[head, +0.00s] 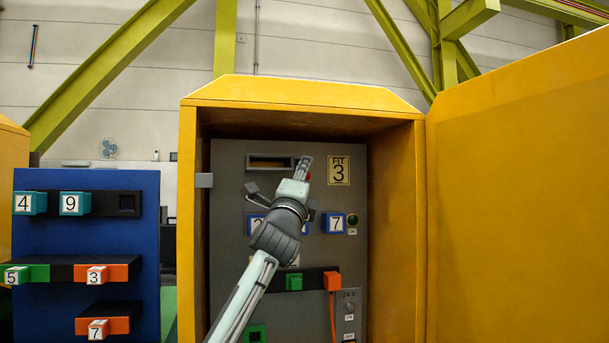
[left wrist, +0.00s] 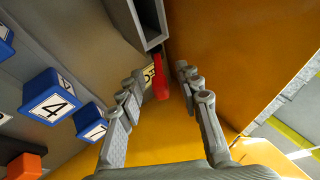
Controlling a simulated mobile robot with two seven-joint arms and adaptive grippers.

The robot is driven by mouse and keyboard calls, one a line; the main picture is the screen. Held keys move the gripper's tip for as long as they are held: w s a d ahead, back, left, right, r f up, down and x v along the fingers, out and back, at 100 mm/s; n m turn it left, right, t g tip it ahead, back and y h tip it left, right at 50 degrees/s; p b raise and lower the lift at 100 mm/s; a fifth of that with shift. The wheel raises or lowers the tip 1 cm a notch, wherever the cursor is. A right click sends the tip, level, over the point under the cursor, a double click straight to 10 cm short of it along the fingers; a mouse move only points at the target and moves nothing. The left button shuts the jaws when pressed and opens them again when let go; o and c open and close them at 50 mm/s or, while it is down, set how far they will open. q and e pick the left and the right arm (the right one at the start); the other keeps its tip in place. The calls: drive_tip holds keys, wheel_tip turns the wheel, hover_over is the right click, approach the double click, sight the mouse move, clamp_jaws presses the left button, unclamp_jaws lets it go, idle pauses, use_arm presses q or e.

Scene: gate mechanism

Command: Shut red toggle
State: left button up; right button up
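The red toggle (head: 309,176) is a small red part on the grey panel inside the yellow cabinet, mostly hidden behind my left gripper (head: 304,165) in the head view. In the left wrist view the red toggle (left wrist: 160,84) shows as a red bar beside the grey slot frame. It lies in the gap between the fingertips of my left gripper (left wrist: 161,72). The fingers are open, with space on both sides of the toggle, and they do not appear to touch it. How far the toggle lies beyond the tips is hard to tell. My right gripper is in neither view.
The yellow cabinet (head: 188,230) has side walls around the panel, and its door (head: 520,190) stands open at right. A "FIT 3" sign (head: 339,170) is right of the toggle. Blue numbered blocks (head: 334,222) sit below. A blue rack (head: 140,235) stands left.

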use_arm(q)
clamp_jaws()
drive_tip(key=shift+r, duration=0.1)
drive_tip(key=shift+s+d+r+n+g+y, duration=0.1)
drive_tip(key=shift+s+r+n+g+y, duration=0.1)
drive_tip(key=shift+r+n+g+y, duration=0.25)
drive_tip(key=shift+s+d+r+n+g+y, duration=0.15)
drive_tip(key=shift+n+g, duration=0.1)
drive_tip(key=shift+g, duration=0.4)
drive_tip(key=shift+s+a+r+n+g+y, duration=0.15)
drive_tip(key=shift+r+n+g, duration=0.2)
drive_tip(key=shift+g, duration=0.3)
drive_tip(key=shift+w+d+r+n+g+y, duration=0.1)
drive_tip(key=shift+r+n+g+y, duration=0.2)
drive_tip(key=shift+g, duration=0.4)
drive_tip(key=shift+s+a+r+n+g+y, duration=0.1)
drive_tip(key=shift+r+n+g, duration=0.2)
drive_tip(key=shift+n+g, duration=0.25)
drive_tip(key=shift+h, duration=0.25)
unclamp_jaws()
